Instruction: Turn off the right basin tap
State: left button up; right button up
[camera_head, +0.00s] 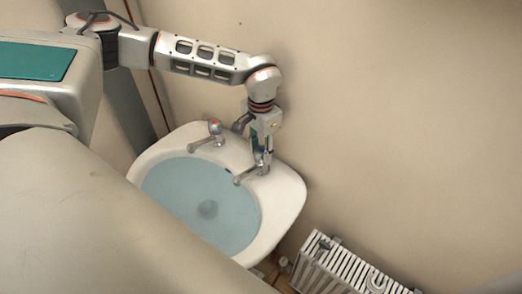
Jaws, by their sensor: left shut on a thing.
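The basin (283,205) is white and hangs on the beige wall, with a bluish bowl. Two taps stand on its back ledge. The left tap (207,138) has a red mark on top and stands free. The right tap (247,175) has its spout pointing over the bowl; its top is partly hidden by my left gripper. My left gripper (262,155) reaches down from above and is shut on the head of the right tap. Whether water runs from the spout is too small to tell. My right gripper is not in view.
A white ribbed radiator (345,268) stands low at the wall, right of the basin. The wall right of my left arm is bare. A large pale part of my own body covers the lower left of the view.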

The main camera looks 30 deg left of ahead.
aim_at(261, 150)
pick_arm(q)
jog(key=o, duration=1.1)
notch_tip(261, 150, up, 12)
jog(key=shift+r, duration=0.1)
jog(key=shift+d, duration=0.1)
dwell(0.5)
